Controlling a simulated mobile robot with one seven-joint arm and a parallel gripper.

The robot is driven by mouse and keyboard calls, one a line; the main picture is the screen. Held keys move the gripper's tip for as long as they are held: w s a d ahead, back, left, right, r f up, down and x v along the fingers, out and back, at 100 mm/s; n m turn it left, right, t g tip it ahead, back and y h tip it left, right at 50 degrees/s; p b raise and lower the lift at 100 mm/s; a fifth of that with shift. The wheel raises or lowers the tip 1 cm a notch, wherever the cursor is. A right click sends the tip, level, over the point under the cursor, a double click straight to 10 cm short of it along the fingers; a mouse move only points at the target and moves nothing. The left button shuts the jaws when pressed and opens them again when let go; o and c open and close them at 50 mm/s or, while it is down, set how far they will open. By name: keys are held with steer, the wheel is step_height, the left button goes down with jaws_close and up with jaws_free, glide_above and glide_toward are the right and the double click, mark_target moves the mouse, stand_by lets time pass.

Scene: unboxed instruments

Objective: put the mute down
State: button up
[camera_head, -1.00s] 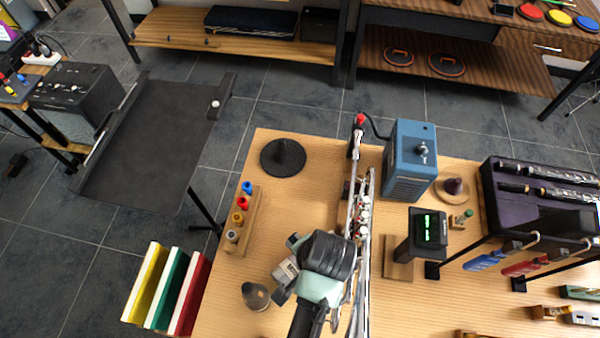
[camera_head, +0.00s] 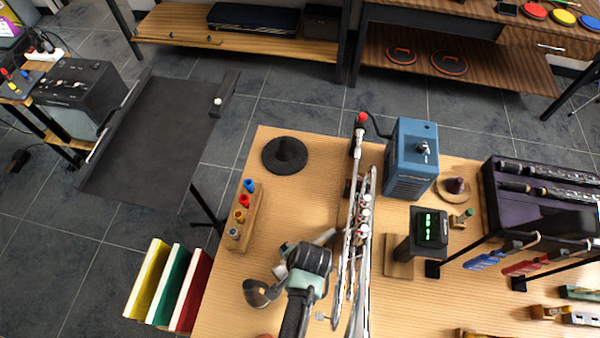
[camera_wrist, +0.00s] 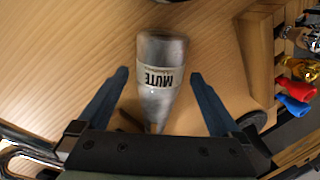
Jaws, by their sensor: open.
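The mute (camera_wrist: 158,100) is a silver, tapering cylinder with a white band marked "MUTE", upside down in the wrist view. Its wide end points to the top of that view and its narrow end toward my palm. My gripper (camera_wrist: 160,78) is open, one dark blue finger on each side of the mute with a gap on both sides. In the head view my gripper (camera_head: 300,257) is over the near left part of the table (camera_head: 222,305), and the mute's wide end (camera_head: 258,292) shows at its lower left. Whether the mute rests fully on the wood is unclear.
A trumpet (camera_head: 358,235) stands close to the right of my gripper. A blue box (camera_head: 411,160) and a tuner (camera_head: 428,228) stand further right.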

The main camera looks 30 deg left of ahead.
steer(key=shift+a+f, duration=0.15)
steer(key=shift+f, duration=0.5)
steer(key=shift+c, duration=0.2)
